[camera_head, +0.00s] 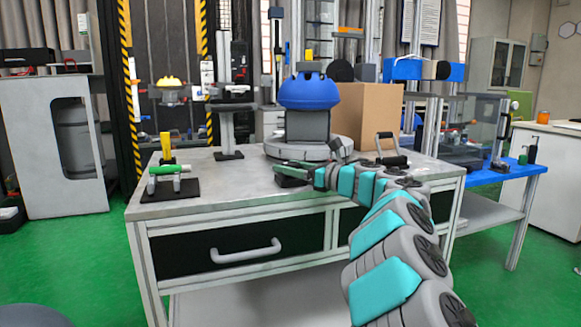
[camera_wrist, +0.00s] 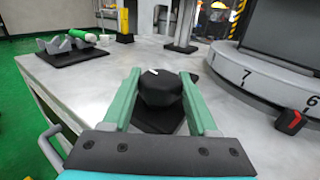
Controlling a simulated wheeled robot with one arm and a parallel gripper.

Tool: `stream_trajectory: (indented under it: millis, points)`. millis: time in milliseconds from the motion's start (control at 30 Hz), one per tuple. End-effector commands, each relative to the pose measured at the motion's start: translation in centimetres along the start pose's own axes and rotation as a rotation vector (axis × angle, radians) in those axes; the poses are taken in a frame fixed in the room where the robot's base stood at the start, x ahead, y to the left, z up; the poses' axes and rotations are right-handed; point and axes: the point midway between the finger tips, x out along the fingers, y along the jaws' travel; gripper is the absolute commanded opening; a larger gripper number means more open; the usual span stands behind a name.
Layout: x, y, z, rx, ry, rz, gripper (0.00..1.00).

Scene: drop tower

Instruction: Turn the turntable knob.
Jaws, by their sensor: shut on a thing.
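The turntable knob (camera_wrist: 160,92) is black with a white mark on top and sits on a dark base plate on the table in the wrist view. My gripper (camera_wrist: 161,75) has its green fingers on either side of the knob, closed on it. In the head view my gripper (camera_head: 292,168) is low over the table, in front of the turntable, and the knob is mostly hidden there. The turntable (camera_head: 300,148) is a grey disc bearing a dark block with a blue dome (camera_head: 308,92). Its rim (camera_wrist: 245,78) shows the numbers 7 and 6 in the wrist view.
A small red and black pointer (camera_wrist: 290,122) stands beside the turntable rim. A cardboard box (camera_head: 372,115) is behind the turntable. A black-handled piece (camera_head: 390,150) stands to the right.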

Motion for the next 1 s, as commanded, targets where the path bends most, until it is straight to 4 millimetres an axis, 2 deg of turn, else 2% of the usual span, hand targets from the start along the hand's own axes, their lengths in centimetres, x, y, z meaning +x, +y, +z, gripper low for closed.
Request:
stream_trajectory:
  millis: [400, 1000]
  points:
    - [0.01, -0.01, 0.15, -0.002, -0.001, 0.132, 0.03]
    - [0.0, -0.01, 0.13, -0.002, -0.001, 0.205, 0.03]
